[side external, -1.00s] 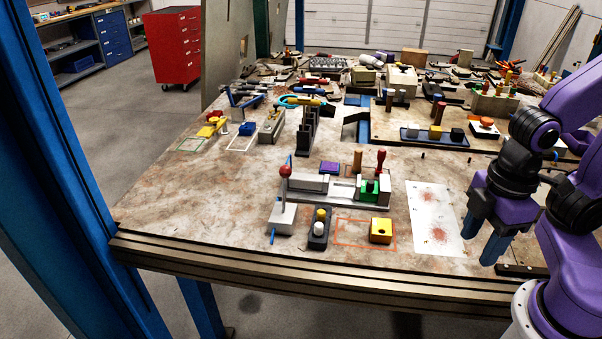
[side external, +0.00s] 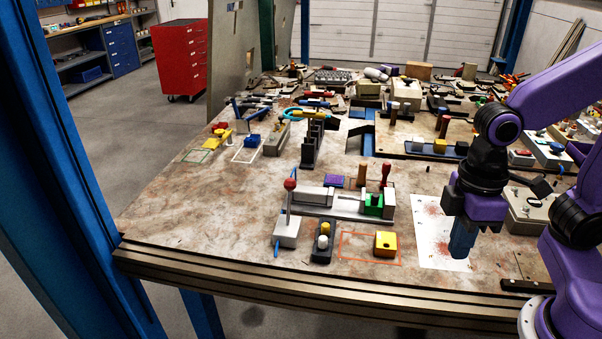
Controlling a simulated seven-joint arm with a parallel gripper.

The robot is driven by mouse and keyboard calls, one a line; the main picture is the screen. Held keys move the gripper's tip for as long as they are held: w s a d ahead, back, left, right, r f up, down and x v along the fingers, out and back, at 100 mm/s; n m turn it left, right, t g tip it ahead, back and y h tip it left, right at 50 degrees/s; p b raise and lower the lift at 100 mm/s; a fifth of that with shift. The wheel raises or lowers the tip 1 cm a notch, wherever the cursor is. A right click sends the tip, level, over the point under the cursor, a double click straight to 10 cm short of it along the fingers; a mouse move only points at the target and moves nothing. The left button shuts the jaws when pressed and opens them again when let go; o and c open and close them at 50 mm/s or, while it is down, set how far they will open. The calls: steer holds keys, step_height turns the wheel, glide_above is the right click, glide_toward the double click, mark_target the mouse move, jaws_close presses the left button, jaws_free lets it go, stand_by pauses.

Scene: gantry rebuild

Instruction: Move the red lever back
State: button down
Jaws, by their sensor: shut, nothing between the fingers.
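A lever with a red ball knob (side external: 290,184) stands upright on a grey box-shaped base (side external: 287,232) near the front left of the table. A second red handle (side external: 386,174) stands upright by a green block (side external: 373,205) on a grey vise-like fixture (side external: 348,207). My gripper (side external: 460,254) points down over the white speckled sheet at the right, with its blue fingers together and nothing held. It is well to the right of both red handles and touches neither.
A black block with yellow and white knobs (side external: 323,243) stands right of the lever base. The speckled sheet (side external: 427,215) lies flat. The table's front edge (side external: 300,281) is close. Bare table lies at the left.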

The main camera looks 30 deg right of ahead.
steer(key=w+a+r+m+g+y, duration=0.1)
steer(key=w+a+m+y, duration=0.15)
steer(key=w, duration=0.85)
steer(key=w+a+r+m+g+y, duration=0.1)
steer(key=w+m, duration=0.3)
steer(key=w, duration=0.7)
steer(key=w+d+m+t+y, duration=0.1)
steer(key=w+d+m+y, duration=0.1)
steer(key=w+d, duration=0.55)
steer(key=w+d+m+t+y, duration=0.1)
steer(key=w+d+m+y, duration=0.2)
steer(key=w, duration=0.7)
steer(key=x, duration=1.3)
steer(key=shift+a+r+n+t, duration=0.3)
steer(key=shift+a+r+n, duration=0.05)
steer(key=shift+a+n, duration=0.1)
steer(key=shift+h, duration=0.25)
